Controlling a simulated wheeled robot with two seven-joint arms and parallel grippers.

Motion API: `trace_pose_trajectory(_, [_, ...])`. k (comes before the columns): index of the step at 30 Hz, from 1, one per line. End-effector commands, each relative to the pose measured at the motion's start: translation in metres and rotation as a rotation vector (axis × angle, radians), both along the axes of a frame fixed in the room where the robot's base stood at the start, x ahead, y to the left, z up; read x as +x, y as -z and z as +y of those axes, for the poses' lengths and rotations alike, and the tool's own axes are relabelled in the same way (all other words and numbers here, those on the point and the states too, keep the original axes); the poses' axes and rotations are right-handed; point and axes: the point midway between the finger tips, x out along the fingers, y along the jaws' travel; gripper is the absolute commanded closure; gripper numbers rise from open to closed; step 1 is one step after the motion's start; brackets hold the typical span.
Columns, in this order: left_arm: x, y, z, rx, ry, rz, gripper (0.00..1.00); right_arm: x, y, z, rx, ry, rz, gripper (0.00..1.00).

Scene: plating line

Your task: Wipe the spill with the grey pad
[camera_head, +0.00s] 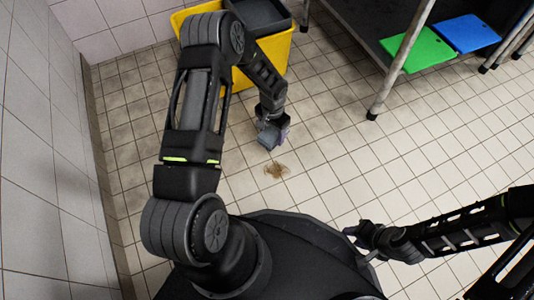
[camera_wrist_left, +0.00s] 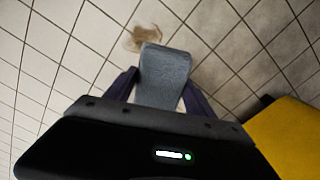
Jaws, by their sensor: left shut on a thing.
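The spill (camera_head: 276,170) is a small brown patch on the tiled floor, and it also shows in the left wrist view (camera_wrist_left: 141,37). My left gripper (camera_head: 271,136) is low, just beyond the spill in the head view. It is shut on the grey pad (camera_wrist_left: 165,78), which sticks out between its two fingers. In the left wrist view the pad's tip overlaps the spill's edge; I cannot tell whether the pad touches the floor. My right gripper (camera_head: 368,238) is at the lower right, away from the spill, and its jaws are too small to read.
A yellow bucket (camera_head: 272,55) with a dark grey top part stands behind my left arm. A metal shelf at the top right holds a green board (camera_head: 417,48) and a blue board (camera_head: 466,33). A tiled wall runs along the left. The floor around the spill is clear.

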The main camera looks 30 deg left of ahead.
Motion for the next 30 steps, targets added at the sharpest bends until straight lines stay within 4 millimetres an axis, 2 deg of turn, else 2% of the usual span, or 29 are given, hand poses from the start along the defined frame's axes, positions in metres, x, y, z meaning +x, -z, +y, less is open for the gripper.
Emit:
trace_pose_trajectory(1, [-0.012,0.023,-0.001,0.0,0.012,0.006,0.69,0.001,0.005,0.0,0.0,0.0,-0.001,0.64])
trace_pose_trajectory(3, [-0.024,0.043,-0.002,0.001,0.026,0.004,0.69,0.001,0.008,0.0,0.0,0.002,-0.002,0.64])
trace_pose_trajectory(6, [-0.034,0.06,-0.003,0.001,0.038,0.0,0.69,0.002,0.009,0.0,0.0,0.002,-0.004,0.64])
trace_pose_trajectory(9, [-0.039,0.067,-0.004,0.001,0.042,-0.002,0.69,0.002,0.01,0.0,0.0,0.003,-0.005,0.64])
trace_pose_trajectory(22, [-0.04,0.071,-0.003,0.001,0.041,-0.002,0.69,0.002,0.012,0.0,0.0,0.003,-0.005,0.64])
trace_pose_trajectory(30, [-0.044,0.092,0.0,0.001,0.04,-0.002,0.69,0.004,0.025,-0.001,0.002,0.004,-0.006,0.64])
